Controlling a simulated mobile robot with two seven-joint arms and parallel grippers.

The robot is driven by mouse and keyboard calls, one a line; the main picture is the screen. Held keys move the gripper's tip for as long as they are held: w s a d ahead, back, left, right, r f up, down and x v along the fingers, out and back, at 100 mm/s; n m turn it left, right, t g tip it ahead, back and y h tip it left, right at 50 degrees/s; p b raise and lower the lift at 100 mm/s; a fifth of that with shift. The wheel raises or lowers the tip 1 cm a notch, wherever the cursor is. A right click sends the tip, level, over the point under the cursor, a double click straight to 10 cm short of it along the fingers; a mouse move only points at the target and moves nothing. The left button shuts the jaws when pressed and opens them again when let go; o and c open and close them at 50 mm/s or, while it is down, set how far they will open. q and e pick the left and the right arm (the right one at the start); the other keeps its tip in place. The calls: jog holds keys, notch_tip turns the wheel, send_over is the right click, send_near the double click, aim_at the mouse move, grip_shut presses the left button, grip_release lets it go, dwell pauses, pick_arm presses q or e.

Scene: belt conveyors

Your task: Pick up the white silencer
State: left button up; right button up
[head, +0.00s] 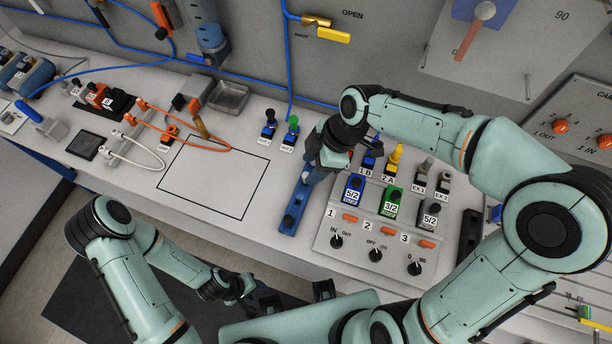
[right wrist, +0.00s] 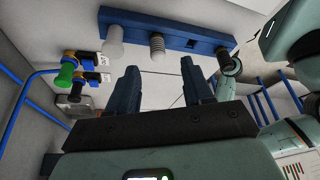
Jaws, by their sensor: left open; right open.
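A blue rack (head: 289,222) lies on the bench, largely covered by my right arm in the head view. In the right wrist view the rack (right wrist: 200,46) spans the top. A plain pale cylinder, likely the white silencer (right wrist: 113,42), stands out from it at the left, beside a ribbed metal silencer (right wrist: 157,46). My right gripper (head: 311,182) is over the rack. In its wrist view the two dark fingers (right wrist: 158,75) are apart with nothing between them, short of the silencers. The silencers are hidden in the head view. My left gripper (head: 285,300) is open and empty, low in front of the bench.
Right of the rack is a valve panel (head: 330,240) with coloured valves and knobs. Blue and green fittings (head: 291,130) stand behind the rack. A bare outlined square (head: 213,178) lies left of it. A metal tray (head: 229,97) and orange tubing (head: 190,135) are farther left.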

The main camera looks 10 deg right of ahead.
aim_at(307, 175)
jog(key=x, duration=0.5)
jog(key=shift+w+d+f, duration=0.1)
jog(key=shift+d+f, duration=0.1)
jog(key=shift+f, duration=0.05)
grip_shut()
